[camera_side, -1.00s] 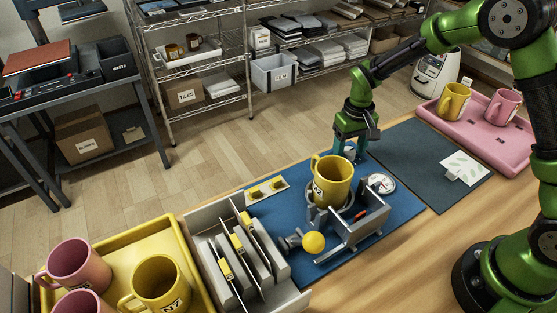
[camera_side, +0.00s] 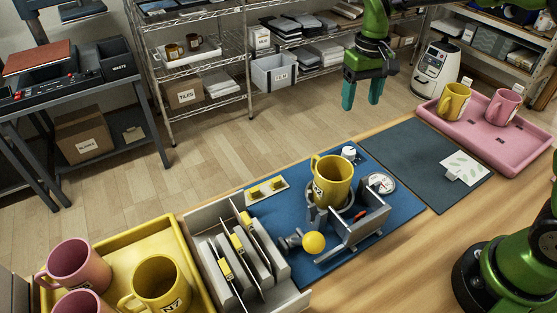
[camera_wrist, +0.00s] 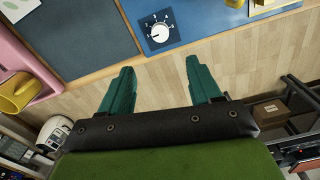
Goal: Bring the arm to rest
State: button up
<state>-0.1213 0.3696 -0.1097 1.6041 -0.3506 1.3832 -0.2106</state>
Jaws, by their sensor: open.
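My gripper (camera_side: 362,92) is raised well above the table's far edge, open and empty, with its two teal fingers pointing down. In the wrist view my gripper (camera_wrist: 161,92) shows its fingers spread apart, with nothing between them but the view of the floor. A yellow mug (camera_side: 333,182) stands upright in the grey press (camera_side: 365,222) on the blue mat (camera_side: 400,198). A white knob with a dial (camera_side: 349,153) sits behind the mug; it also shows in the wrist view as a dial (camera_wrist: 159,32) on a blue plate.
A yellow tray (camera_side: 199,262) with pink and yellow mugs is at front left, beside a grey rack (camera_side: 215,232). A pink tray (camera_side: 530,153) with a yellow mug and a pink mug is at right. A dark mat (camera_side: 405,160) is mostly bare. The air around my gripper is clear.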

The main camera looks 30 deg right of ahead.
jog(key=shift+r, duration=0.7)
jog(key=s+a+r+m+t+y, duration=0.1)
jog(key=s+r+t, duration=0.2)
jog(key=s, duration=0.7)
jog(key=s+r+m+t+y, duration=0.1)
jog(key=s+r+t, duration=0.2)
jog(key=s, duration=0.6)
jog(key=shift+s+a+t, duration=0.35)
jog(key=shift+a+t, duration=0.05)
jog(key=shift+t, duration=0.2)
